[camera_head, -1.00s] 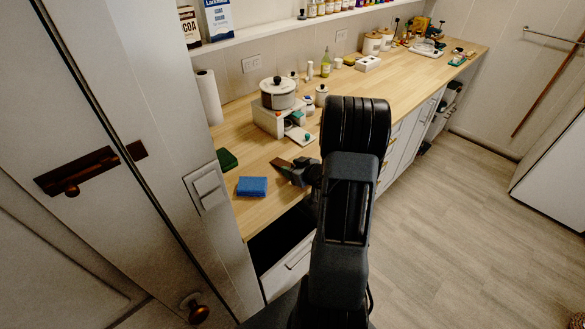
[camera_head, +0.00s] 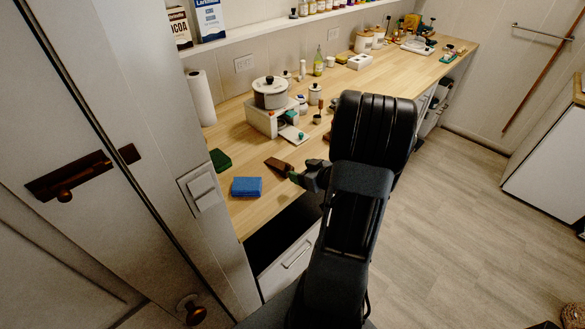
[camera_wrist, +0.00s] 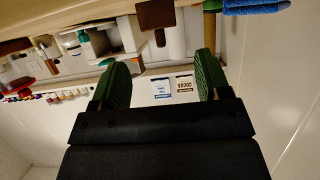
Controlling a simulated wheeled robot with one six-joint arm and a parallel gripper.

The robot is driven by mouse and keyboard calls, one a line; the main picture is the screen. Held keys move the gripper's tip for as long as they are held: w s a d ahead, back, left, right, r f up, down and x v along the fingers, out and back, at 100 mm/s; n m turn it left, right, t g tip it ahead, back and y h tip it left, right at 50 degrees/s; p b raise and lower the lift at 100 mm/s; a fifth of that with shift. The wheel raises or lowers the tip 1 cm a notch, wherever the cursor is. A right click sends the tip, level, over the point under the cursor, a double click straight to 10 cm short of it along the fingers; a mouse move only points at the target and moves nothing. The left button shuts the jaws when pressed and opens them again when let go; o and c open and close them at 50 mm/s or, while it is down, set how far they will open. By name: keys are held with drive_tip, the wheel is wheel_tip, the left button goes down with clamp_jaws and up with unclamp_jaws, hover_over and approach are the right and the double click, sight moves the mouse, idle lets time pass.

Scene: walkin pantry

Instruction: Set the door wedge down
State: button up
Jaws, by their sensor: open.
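The door wedge (camera_head: 278,164) is a small brown block on the wooden counter, right of the blue sponge. In the wrist view it shows as a brown shape (camera_wrist: 156,14) at the top, beyond my fingertips. My gripper (camera_head: 294,176) is just to the right of the wedge, close to the counter's front edge. In the wrist view its two green-padded fingers (camera_wrist: 163,74) are spread wide, with nothing held between them. The wedge appears to rest on the counter, clear of the fingers.
An open drawer (camera_head: 290,257) is below the counter edge. Bare counter lies around the wedge.

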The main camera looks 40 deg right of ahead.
drive_tip(key=a+r+m+g+h, duration=0.2)
drive_tip(key=a+r+g+h, duration=0.3)
drive_tip(key=r, duration=0.5)
drive_tip(key=s+a+r+g+y, duration=0.1)
drive_tip(key=s+a+g, duration=0.1)
drive_tip(key=s+a, duration=0.3)
drive_tip(key=s+a+r+g+y, duration=0.1)
drive_tip(key=s+a, duration=0.4)
drive_tip(key=a, duration=0.8)
drive_tip(key=shift+r+g+y, duration=0.15)
drive_tip(key=shift+g+y, duration=0.45)
drive_tip(key=shift+s+d, duration=0.1)
